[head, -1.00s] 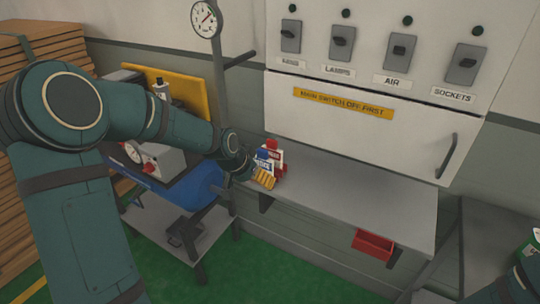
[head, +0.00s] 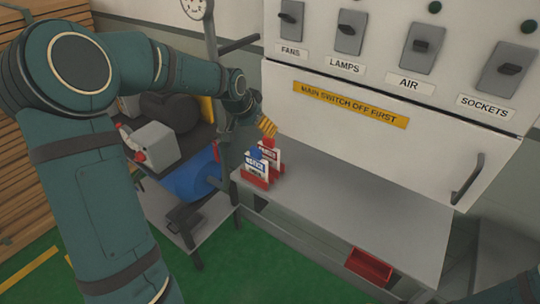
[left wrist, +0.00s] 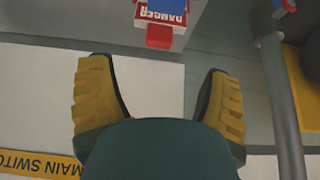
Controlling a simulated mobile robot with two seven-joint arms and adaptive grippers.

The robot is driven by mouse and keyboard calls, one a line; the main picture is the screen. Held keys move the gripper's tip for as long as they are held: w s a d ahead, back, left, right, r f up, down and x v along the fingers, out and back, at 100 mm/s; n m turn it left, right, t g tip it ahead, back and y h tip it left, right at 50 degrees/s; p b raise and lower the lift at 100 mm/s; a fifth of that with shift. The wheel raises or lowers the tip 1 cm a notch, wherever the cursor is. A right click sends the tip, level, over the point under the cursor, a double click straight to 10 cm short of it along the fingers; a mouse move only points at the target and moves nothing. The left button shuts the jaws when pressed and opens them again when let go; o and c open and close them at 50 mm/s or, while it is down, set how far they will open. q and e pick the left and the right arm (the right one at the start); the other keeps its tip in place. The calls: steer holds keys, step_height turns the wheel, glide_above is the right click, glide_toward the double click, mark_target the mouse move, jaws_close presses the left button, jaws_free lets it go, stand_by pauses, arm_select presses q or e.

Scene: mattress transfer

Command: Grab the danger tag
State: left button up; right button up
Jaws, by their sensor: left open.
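The danger tag (head: 270,156) is a white card with a red band and a red top piece. It stands in a red holder at the left end of the grey shelf (head: 345,205), beside a notice tag (head: 254,166) with a blue top. My left gripper (head: 268,127) is open and empty, its yellow fingers just above and behind the danger tag. In the left wrist view the danger tag (left wrist: 163,14) shows upside down at the top, its red top piece nearest the open fingers but apart from them. My right gripper is not in view.
The white switch panel (head: 400,150) with a yellow label (head: 350,104) rises behind the shelf. A dark post (head: 212,45) with a gauge stands left of the gripper. The middle of the shelf is clear.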

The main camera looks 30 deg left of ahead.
mark_target(271, 154)
arm_select(q)
steer(key=x, duration=1)
steer(key=shift+w+d+r+b, duration=0.15)
steer(key=shift+w+b, duration=0.15)
steer(key=shift+b, duration=0.1)
jaws_close()
